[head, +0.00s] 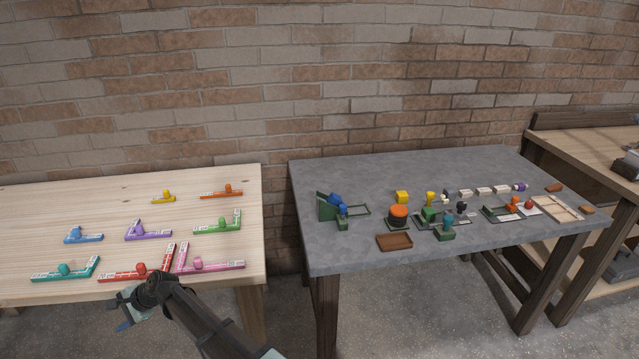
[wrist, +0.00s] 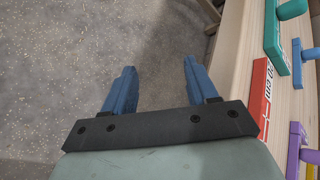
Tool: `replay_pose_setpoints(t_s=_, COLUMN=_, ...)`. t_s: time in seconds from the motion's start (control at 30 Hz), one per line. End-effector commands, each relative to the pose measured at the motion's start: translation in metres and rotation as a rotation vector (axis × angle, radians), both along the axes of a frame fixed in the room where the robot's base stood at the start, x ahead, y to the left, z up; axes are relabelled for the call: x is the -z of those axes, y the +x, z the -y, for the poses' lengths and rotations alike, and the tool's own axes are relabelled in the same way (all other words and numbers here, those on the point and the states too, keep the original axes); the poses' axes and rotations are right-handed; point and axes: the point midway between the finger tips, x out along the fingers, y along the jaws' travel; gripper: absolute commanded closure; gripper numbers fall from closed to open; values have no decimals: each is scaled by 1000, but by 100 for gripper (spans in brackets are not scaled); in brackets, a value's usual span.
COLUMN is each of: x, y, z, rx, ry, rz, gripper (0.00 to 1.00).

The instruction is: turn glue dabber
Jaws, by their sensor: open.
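My gripper (head: 120,312) is low at the front edge of the light wooden table, left of centre in the head view. In the wrist view its two blue fingers (wrist: 158,72) stand apart with nothing between them and bare floor below. I cannot tell for sure which object is the glue dabber. Several small knobbed items stand on the grey table (head: 360,178), among them an orange-topped round item (head: 398,216), a yellow-topped item (head: 430,199) and a teal-topped item (head: 447,224). My gripper is far to their left and touches none of them.
The wooden table (head: 50,209) carries several coloured L-shaped rulers, the red one (head: 135,271) nearest my gripper; it also shows in the wrist view (wrist: 260,88). A gap separates the two tables. A brown tray (head: 394,242) lies at the grey table's front. A brick wall stands behind.

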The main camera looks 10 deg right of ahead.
Motion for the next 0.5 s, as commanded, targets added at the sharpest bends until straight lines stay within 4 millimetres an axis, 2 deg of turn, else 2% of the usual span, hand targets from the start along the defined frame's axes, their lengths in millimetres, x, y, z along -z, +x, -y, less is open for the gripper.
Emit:
replay_pose_setpoints(t_s=0.03, x=-17, y=2, z=-17, rx=6, ry=28, rz=-6, gripper=42)
replay_pose_setpoints(t_s=0.2, x=-59, y=4, z=-49, rx=21, ry=92, rz=-26, gripper=42)
replay_pose_setpoints(t_s=0.37, x=-94, y=13, z=-65, rx=32, ry=136, rz=-27, gripper=42)
replay_pose_setpoints(t_s=0.5, x=-122, y=33, z=-64, rx=39, ry=156, rz=0, gripper=42)
